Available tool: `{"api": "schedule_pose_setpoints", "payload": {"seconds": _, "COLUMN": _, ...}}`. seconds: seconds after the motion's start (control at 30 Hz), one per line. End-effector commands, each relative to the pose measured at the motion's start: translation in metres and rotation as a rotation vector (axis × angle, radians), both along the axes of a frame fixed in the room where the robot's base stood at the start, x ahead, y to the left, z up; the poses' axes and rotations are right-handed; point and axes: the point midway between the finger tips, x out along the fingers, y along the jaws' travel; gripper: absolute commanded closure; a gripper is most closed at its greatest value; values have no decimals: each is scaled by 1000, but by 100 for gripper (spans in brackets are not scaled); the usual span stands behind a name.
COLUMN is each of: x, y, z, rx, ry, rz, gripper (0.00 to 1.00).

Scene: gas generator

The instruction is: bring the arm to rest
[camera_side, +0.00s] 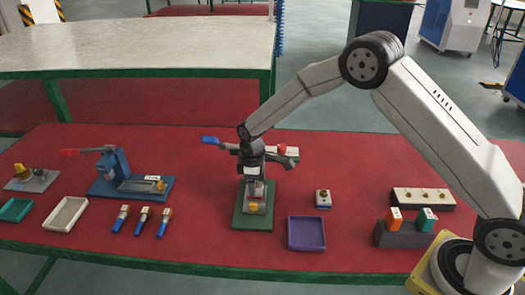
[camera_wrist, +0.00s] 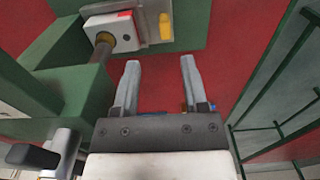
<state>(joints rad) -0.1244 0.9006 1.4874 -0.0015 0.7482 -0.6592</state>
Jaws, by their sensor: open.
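My gripper in the wrist view (camera_wrist: 160,80) has its two grey fingers apart, with only red table surface showing between them. In the side view my arm reaches down to a green-based fixture (camera_side: 240,222) at the middle of the table. The gripper's fingertips are hard to make out there against the fixture. In the wrist view a white block (camera_wrist: 98,27) with a red mark and a yellow piece (camera_wrist: 165,26) sit on the fixture's plate. A brass-coloured plunger tip touches or nearly touches the block. The fixture's green body (camera_wrist: 75,95) stands left of my fingers.
A purple tray (camera_side: 307,246) and a small block (camera_side: 322,198) lie right of the fixture. A dark holder (camera_side: 402,241) with orange and green blocks stands right.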

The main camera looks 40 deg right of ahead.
Motion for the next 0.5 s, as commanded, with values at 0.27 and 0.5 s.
{"api": "schedule_pose_setpoints", "payload": {"seconds": 0.27, "x": 0, "y": 0, "z": 8, "rx": 0, "ry": 1, "rz": 0, "gripper": 44}}
{"api": "schedule_pose_setpoints", "payload": {"seconds": 0.5, "x": 0, "y": 0, "z": 8, "rx": 0, "ry": 0, "rz": -1, "gripper": 44}}
